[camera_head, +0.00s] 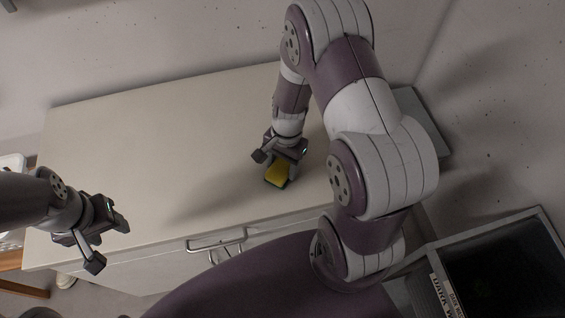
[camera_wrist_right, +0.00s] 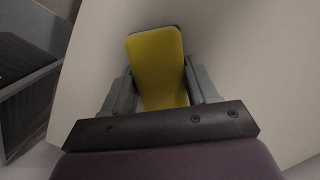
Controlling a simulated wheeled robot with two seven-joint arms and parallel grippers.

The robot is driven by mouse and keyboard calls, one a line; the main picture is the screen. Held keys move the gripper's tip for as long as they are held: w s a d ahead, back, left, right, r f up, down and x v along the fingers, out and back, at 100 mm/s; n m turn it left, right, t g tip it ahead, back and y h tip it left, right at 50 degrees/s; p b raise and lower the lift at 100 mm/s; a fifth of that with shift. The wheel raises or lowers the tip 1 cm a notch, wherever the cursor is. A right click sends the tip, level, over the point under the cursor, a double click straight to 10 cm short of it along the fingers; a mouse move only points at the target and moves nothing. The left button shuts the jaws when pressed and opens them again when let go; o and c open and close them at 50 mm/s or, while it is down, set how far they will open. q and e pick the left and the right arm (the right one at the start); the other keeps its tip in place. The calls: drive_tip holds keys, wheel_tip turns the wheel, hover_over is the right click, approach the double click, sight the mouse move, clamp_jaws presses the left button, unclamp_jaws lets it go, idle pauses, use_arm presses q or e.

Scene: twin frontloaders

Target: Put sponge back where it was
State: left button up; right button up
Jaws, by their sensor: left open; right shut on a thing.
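A yellow sponge with a dark green underside (camera_head: 277,175) is at the right part of the pale cabinet top (camera_head: 150,130). My right gripper (camera_head: 278,160) is shut on the sponge, with one finger on each side of it. In the right wrist view the yellow face of the sponge (camera_wrist_right: 157,65) shows between the two fingers. I cannot tell whether the sponge touches the cabinet top or is just above it. My left gripper (camera_head: 108,245) is open and empty, near the cabinet's front left corner.
The cabinet has a metal handle (camera_head: 216,242) on its front. A dark-topped appliance with a label (camera_head: 490,270) stands at the lower right. A wooden piece of furniture (camera_head: 22,287) is at the lower left. Most of the cabinet top is clear.

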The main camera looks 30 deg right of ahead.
drive_tip(key=o, duration=1)
wheel_tip(320, 180, up, 11)
drive_tip(key=d, duration=0.2)
drive_tip(key=s+a+r+n, duration=0.1)
drive_tip(key=n, duration=0.3)
drive_tip(key=s+a+r+n+t+h, duration=0.1)
drive_tip(key=s+a+n, duration=0.1)
drive_tip(key=n, duration=0.2)
drive_tip(key=s+a+r+n+t, duration=0.1)
drive_tip(key=r+n, duration=0.1)
drive_tip(key=n, duration=0.2)
drive_tip(key=shift+s+a+h, duration=0.25)
drive_tip(key=shift+h, duration=0.05)
